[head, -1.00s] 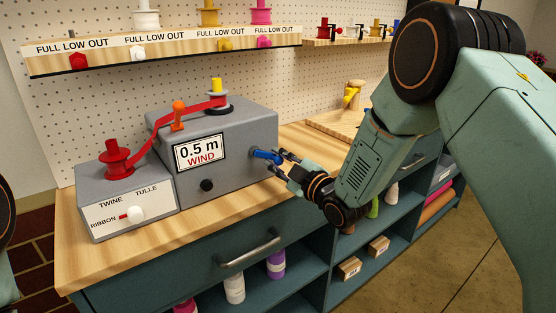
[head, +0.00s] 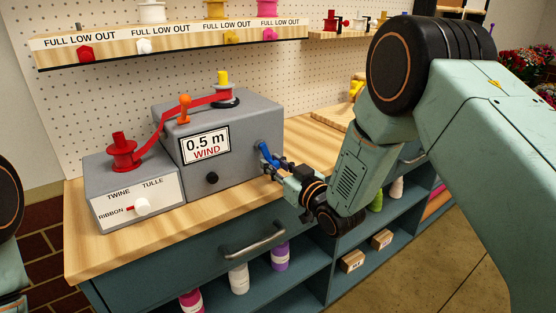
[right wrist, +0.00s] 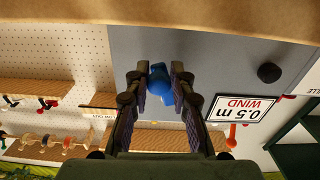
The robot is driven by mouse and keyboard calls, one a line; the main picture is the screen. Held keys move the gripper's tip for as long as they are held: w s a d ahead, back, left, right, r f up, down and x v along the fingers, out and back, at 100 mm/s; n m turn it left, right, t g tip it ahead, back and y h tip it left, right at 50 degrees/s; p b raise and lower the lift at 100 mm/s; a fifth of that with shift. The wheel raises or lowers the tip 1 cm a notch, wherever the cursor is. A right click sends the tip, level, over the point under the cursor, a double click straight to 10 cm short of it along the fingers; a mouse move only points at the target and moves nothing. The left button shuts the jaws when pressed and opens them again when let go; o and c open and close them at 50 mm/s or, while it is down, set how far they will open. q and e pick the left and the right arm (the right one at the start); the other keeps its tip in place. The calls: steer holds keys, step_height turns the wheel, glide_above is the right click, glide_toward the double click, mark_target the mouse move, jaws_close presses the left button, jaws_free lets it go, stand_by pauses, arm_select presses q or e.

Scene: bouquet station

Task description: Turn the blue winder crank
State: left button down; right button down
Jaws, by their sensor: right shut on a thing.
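The blue winder crank (head: 266,154) is on the right side of the grey winder box (head: 225,133), whose sign reads "0.5 m WIND". The crank's arm slants down to the right from its hub. My right gripper (head: 276,168) is at the crank's lower end and is shut on its handle. In the right wrist view the blue crank (right wrist: 160,84) sits between the two fingers (right wrist: 160,92). My left gripper is out of view; only part of my left arm shows at the left edge.
A lower grey box (head: 130,185) with a red spool (head: 122,154) and a selector knob (head: 141,206) stands left. Red ribbon (head: 170,120) runs between the boxes past an orange post (head: 184,108). A drawer handle (head: 253,241) juts out below the wooden bench top (head: 110,244).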

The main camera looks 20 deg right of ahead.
steer(key=m, duration=0.1)
steer(key=a+m+p, duration=0.1)
steer(key=m, duration=0.2)
steer(key=shift+s+a+r+m, duration=0.15)
steer(key=shift+s+a+m, duration=0.05)
steer(key=shift+a+m, duration=0.1)
steer(key=shift+s+a+r+m+p, duration=0.1)
steer(key=shift+a+m+p, duration=0.2)
steer(key=shift+m, duration=0.4)
steer(key=shift+s+a+m+p, duration=0.15)
steer(key=shift+m+p, duration=0.25)
steer(key=shift+m, duration=0.3)
steer(key=shift+a+r+m+p, duration=0.1)
steer(key=shift+a+m+p, duration=0.2)
steer(key=shift+m, duration=0.4)
steer(key=shift+f, duration=0.1)
steer(key=c, duration=1.6)
jaws_free()
steer(key=o, duration=0.4)
steer(key=shift+f, duration=0.15)
steer(key=shift+s, duration=0.1)
steer(key=shift+a, duration=0.1)
